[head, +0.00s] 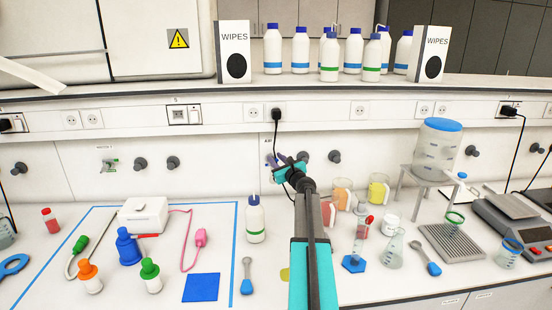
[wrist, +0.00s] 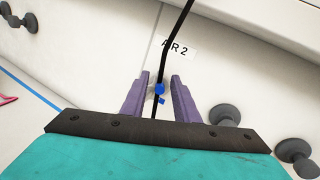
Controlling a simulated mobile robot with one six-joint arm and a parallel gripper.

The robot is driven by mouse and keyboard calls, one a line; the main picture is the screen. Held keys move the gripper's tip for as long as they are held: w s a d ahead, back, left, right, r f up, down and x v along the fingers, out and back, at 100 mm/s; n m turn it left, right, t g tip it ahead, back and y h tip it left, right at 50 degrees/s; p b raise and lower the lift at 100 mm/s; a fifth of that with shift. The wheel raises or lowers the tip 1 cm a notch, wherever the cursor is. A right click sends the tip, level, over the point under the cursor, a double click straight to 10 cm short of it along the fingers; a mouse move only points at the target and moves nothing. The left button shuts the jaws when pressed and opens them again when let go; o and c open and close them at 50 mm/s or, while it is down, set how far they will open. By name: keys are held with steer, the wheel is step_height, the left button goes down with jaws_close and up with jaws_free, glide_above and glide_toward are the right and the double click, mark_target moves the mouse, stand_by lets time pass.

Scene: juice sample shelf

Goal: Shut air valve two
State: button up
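The label AIR 2 (wrist: 180,47) is on the white wall panel in the wrist view. Below it, a small blue valve part (wrist: 160,90), air valve two, shows between the purple fingers of my gripper (wrist: 160,76). The fingers are apart, one on each side of the blue part; I cannot tell whether either touches it. In the head view my gripper (head: 274,160) is at the wall panel and hides most of the valve. A black cable (wrist: 164,55) runs down past the label and between the fingers, close to the blue part.
Dark round knobs (wrist: 224,115) stick out right of the fingers. A white bottle (head: 254,220), an orange-filled jug (head: 342,193) and a hexagonal-based cylinder (head: 354,263) stand near my arm.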

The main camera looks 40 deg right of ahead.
steer(key=shift+w+d, duration=0.15)
steer(key=shift+w, duration=0.25)
jaws_close()
stand_by(1.3)
steer(key=shift+d+r, duration=0.1)
steer(key=shift+d, duration=0.1)
steer(key=shift+w+a, duration=0.1)
steer(key=shift+a, duration=0.2)
